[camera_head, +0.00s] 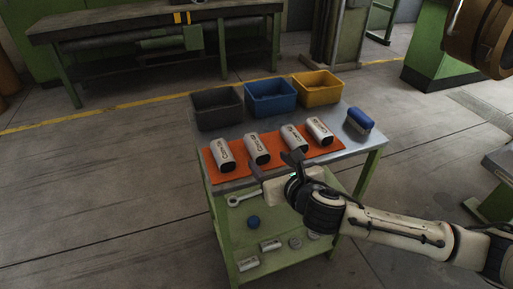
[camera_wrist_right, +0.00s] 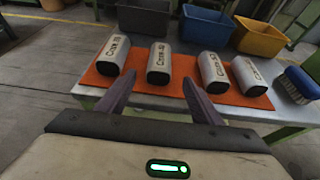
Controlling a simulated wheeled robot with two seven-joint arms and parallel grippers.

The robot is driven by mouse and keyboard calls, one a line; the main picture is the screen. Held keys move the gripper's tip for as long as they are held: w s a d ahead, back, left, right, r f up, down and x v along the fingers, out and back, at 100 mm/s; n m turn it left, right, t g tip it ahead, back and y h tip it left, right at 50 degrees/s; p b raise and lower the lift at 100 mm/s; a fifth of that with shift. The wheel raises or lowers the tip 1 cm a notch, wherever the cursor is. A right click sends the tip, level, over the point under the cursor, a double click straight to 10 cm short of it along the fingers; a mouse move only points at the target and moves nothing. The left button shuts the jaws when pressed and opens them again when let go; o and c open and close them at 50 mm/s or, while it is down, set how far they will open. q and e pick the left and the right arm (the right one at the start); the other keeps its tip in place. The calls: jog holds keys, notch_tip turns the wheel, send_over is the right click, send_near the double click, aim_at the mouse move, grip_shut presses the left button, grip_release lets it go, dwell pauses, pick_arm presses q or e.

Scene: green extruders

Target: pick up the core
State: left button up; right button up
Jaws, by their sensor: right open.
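Several white cores with dark ends lie in a row on an orange mat (camera_head: 276,153): a leftmost core (camera_head: 222,155), a second core (camera_head: 257,148), a third core (camera_head: 294,139) and a rightmost core (camera_head: 319,130). My right gripper (camera_head: 273,164) is open and empty at the near edge of the table, short of the row. In the right wrist view its two fingers point toward the second core (camera_wrist_right: 158,64), which shows between and beyond the fingertips, apart from them. The labels are too small to read surely. My left gripper is out of view.
Behind the mat stand a grey bin (camera_head: 217,108), a blue bin (camera_head: 270,97) and a yellow bin (camera_head: 317,88). A blue brush (camera_head: 359,121) lies at the right end of the metal tabletop. The green lower shelf (camera_head: 275,245) holds a wrench, a blue ball and small parts.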

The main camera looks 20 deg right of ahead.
aim_at(261, 150)
jog(key=x, duration=0.5)
jog(key=r+x, duration=0.1)
jog(key=x, duration=0.2)
jog(key=shift+w+a, duration=0.1)
jog(key=shift+w, duration=0.2)
jog(key=c, duration=1.3)
jog(key=shift+r, duration=0.1)
jog(key=shift+c, duration=0.8)
